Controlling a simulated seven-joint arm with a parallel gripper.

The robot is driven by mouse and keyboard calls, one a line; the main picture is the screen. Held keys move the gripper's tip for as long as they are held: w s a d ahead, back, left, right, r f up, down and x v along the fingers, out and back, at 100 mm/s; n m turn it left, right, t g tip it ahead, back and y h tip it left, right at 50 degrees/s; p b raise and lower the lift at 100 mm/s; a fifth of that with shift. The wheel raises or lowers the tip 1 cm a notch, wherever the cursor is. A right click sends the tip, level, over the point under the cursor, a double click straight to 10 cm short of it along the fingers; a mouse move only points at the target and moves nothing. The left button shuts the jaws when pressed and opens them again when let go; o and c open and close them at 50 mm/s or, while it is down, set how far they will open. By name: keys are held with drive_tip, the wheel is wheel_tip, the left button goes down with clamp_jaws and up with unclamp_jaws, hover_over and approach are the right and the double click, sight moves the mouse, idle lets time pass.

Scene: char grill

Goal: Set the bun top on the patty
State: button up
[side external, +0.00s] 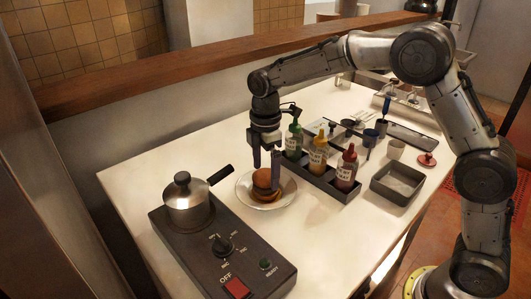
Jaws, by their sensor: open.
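A round orange-brown bun top (262,179) shows between and just below the fingers of my gripper (266,174). It looks tilted. Under it, on a pale plate (245,199), is a brown stack (268,196) that looks like the patty and lower bun; its layers are too small to tell apart. My gripper points down over the plate with its jaws open, one finger on each side of the bun top. The right finger hides part of the bun. I cannot tell whether the bun top rests fully on the patty.
A lidded pot (187,205) stands on a dark burner unit (222,262) left of the plate, its handle reaching towards it. A black rack (318,181) with sauce bottles (318,156) stands close on the right. A grey tray (397,183) lies farther right. The counter's front middle is clear.

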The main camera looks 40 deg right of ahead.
sight(266, 172)
wheel_tip(266, 172, up, 12)
idle(0.4)
drive_tip(key=s+d+r+m+t, duration=0.1)
drive_tip(key=s+d+m+t, duration=0.3)
drive_tip(key=s, duration=0.7)
drive_tip(key=s+d+r+m, duration=0.2)
drive_tip(key=s+m, duration=0.4)
drive_tip(key=s, duration=0.4)
drive_tip(key=s+d+f+m+t, duration=0.1)
drive_tip(key=s+f+m, duration=0.4)
drive_tip(key=s, duration=0.3)
drive_tip(key=shift+s+d+f+t, duration=0.3)
drive_tip(key=shift+s+f, duration=0.05)
drive_tip(key=shift+f, duration=0.05)
